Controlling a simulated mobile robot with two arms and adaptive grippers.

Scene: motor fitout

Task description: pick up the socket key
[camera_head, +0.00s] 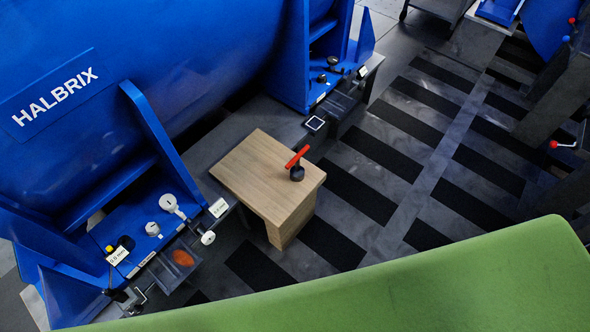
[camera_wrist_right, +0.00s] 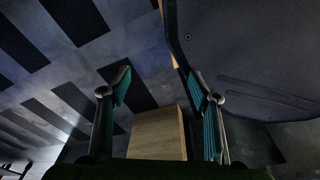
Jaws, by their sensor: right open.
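The socket key (camera_head: 297,168) has a red crossbar handle on a dark round body. It stands on the light wooden top of a small box-like stand (camera_head: 262,170), near the right corner. No gripper shows in the head view. In the right wrist view my right gripper (camera_wrist_right: 160,80) is open, with two teal-padded fingers apart and nothing between them. The wooden stand also shows in that view (camera_wrist_right: 157,135), beyond the fingers. I do not see the socket key in the wrist view. My left gripper is out of sight.
A big blue motor (camera_head: 190,60) marked HALBRIX stands behind and left of the stand. Its foot (camera_head: 130,240) carries several small fittings and labels. A second blue foot (camera_head: 315,75) is further back. Striped floor (camera_head: 400,140) lies open to the right of the stand.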

